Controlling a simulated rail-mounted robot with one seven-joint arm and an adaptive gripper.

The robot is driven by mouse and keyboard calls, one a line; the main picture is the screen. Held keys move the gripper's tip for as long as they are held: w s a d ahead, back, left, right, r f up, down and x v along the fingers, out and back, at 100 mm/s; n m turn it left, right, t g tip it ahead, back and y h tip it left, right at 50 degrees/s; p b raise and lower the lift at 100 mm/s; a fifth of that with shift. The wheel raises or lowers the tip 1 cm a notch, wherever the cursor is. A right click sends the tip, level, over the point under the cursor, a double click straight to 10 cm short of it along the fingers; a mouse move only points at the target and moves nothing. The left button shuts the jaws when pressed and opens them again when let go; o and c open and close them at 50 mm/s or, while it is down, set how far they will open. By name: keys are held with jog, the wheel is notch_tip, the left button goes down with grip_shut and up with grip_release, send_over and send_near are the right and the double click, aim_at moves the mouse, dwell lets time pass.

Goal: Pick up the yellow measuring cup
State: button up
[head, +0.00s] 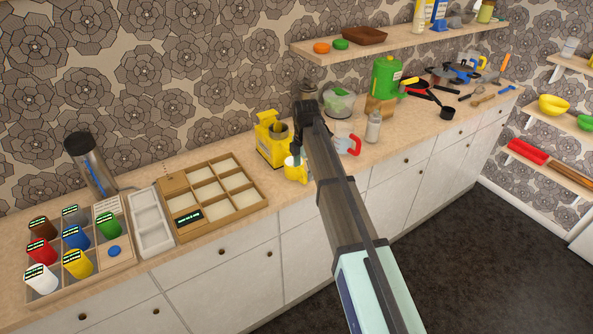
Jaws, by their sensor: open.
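A small yellow cup with a pale inside (296,169) stands near the front edge of the counter, just right of a yellow block-shaped holder (269,142). It looks like the measuring cup, but no markings can be read on it. My dark gripper (298,138) is at the far end of my arm, above and behind the yellow cup in the picture. It is open and appears empty; its fingertips are hard to make out. My arm covers part of the counter right of the cup.
A jug with a red handle (352,146) and a glass bottle (373,127) stand right of my arm. A wooden divided tray (262,198) is at left. A yellow bowl-like thing (553,105) is on the right shelf. A wall shelf (400,40) hangs above the counter.

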jog(key=shift+s+f+p, duration=0.1)
jog(key=shift+f+p, duration=0.3)
jog(key=shift+f, duration=1.25)
jog(key=c, duration=1.4)
jog(key=shift+o, duration=0.2)
jog(key=shift+r, duration=0.15)
jog(key=shift+r+b, duration=0.55)
jog(key=s+d+b, duration=0.4)
jog(key=s+d, duration=0.7)
jog(key=s, duration=0.3)
